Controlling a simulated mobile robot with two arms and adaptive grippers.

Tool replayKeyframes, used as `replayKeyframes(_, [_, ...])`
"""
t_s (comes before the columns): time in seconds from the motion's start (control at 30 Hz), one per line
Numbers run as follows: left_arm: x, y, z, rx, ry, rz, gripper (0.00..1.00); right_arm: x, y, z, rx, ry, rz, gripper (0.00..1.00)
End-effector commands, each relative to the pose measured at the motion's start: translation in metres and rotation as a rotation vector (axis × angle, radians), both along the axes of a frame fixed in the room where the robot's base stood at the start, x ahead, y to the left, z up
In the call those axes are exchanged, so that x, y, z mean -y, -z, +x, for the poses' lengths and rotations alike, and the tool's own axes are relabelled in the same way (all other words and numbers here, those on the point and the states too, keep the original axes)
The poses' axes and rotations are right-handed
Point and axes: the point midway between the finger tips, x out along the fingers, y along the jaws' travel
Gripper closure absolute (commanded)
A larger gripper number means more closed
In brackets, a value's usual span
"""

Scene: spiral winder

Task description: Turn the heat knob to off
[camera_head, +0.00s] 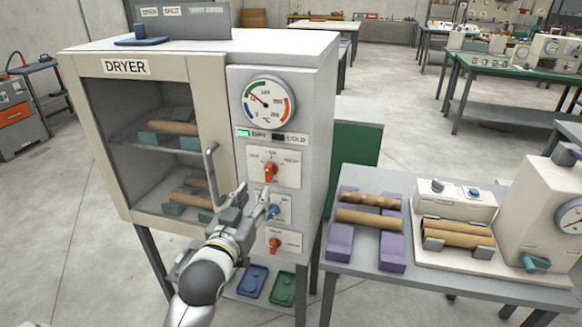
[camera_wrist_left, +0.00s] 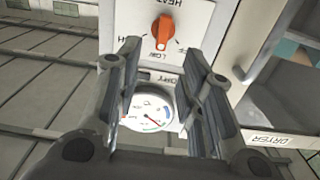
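The heat knob (camera_head: 270,171) is the orange top knob on the dryer's front panel, below the round gauge. In the left wrist view the orange heat knob (camera_wrist_left: 163,32) appears upside down, with its white mark toward the label that reads like LOW. My left gripper (camera_head: 252,196) is in front of the panel, a little below and left of the heat knob, beside the middle blue knob. In the wrist view its two fingers (camera_wrist_left: 160,50) are spread, with nothing between them, and the knob shows beyond their tips. My right gripper is not in view.
The dryer door handle (camera_head: 210,175) stands out just left of my gripper. The blue knob (camera_head: 272,211) and a lower orange knob (camera_head: 275,244) are close by. The gauge (camera_head: 268,101) is above. A table (camera_head: 345,255) with rolls stands at right.

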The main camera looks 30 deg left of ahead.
Motion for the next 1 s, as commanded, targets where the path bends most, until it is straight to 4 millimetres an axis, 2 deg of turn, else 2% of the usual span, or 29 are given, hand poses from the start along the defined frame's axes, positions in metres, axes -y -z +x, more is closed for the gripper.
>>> replayKeyframes(0.17, [-0.003, -0.007, 0.01, 0.01, -0.003, 0.002, 0.64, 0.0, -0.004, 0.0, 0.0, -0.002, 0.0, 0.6])
replayKeyframes(0.5, [-0.017, -0.008, 0.066, 0.01, -0.002, 0.002, 0.64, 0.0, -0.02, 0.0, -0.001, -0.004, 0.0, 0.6])
replayKeyframes(0.7, [-0.023, -0.006, 0.091, 0.009, -0.002, 0.002, 0.64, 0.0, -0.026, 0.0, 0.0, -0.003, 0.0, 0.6])
replayKeyframes(1.0, [-0.025, -0.005, 0.103, 0.01, -0.001, 0.002, 0.64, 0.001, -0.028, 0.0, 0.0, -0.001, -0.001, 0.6])
